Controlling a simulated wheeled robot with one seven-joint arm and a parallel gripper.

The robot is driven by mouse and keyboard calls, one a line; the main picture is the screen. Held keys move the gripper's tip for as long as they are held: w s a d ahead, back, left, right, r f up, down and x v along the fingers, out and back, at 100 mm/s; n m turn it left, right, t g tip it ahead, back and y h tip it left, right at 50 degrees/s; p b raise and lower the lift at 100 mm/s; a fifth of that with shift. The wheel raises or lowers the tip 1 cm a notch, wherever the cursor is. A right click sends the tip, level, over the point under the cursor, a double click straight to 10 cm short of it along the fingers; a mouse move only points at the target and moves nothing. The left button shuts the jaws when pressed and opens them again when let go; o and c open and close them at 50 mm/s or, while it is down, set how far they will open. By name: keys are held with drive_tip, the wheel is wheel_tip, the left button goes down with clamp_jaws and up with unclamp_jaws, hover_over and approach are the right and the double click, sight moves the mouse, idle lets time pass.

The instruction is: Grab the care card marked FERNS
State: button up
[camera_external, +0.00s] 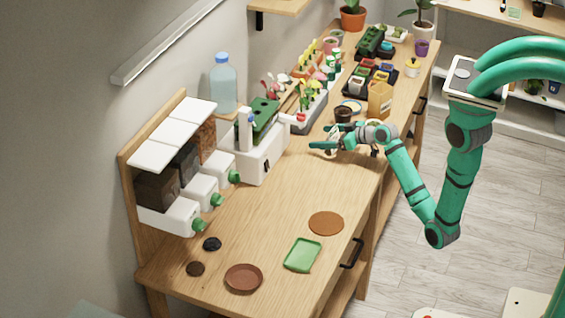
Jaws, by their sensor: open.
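My gripper (327,137) is open over the middle of the wooden bench, its green fingers pointing left. A small pale upright thing (333,142) shows at the fingers, partly hidden by them. It may be a care card, but no writing can be read on it. I cannot tell whether it stands between the fingers or behind them. No card marked FERNS can be made out elsewhere in this view.
A dark pot (343,115) and a tan box (380,101) stand just behind my gripper. A white dispenser box (262,155) and a planter with flowers (309,112) are to its left. The near bench holds a brown saucer (243,278), a green tray (302,255) and a cork disc (326,223).

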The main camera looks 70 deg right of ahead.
drive_tip(key=shift+w+f, duration=0.1)
drive_tip(key=shift+w, duration=0.1)
drive_tip(key=c, duration=1.1)
